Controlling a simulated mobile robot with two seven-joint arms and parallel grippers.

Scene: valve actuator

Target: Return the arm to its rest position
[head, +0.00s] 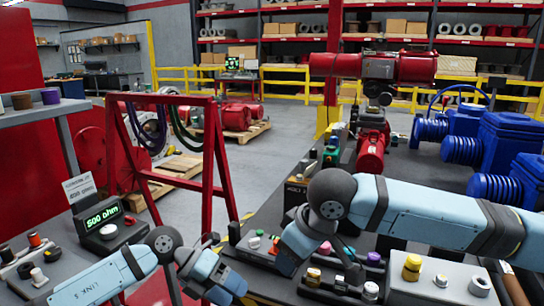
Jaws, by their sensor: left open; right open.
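My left arm comes in from the lower left and bends at a dark round joint. My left gripper (207,246) shows as small dark parts beside its light blue wrist link, in front of the red frame's foot; it is open and I see nothing in it. My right arm reaches in from the right over the bench and bends down at a dark joint. My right gripper (348,264) is open low over the bench, partly hidden by its own link, close to small coloured knobs. I cannot tell whether it touches them.
Blue valve actuators (503,150) and a red actuator (372,68) stand behind the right arm. A red frame (213,165) with hanging cables and a 500 ohm meter (108,228) are at left. Open floor lies behind.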

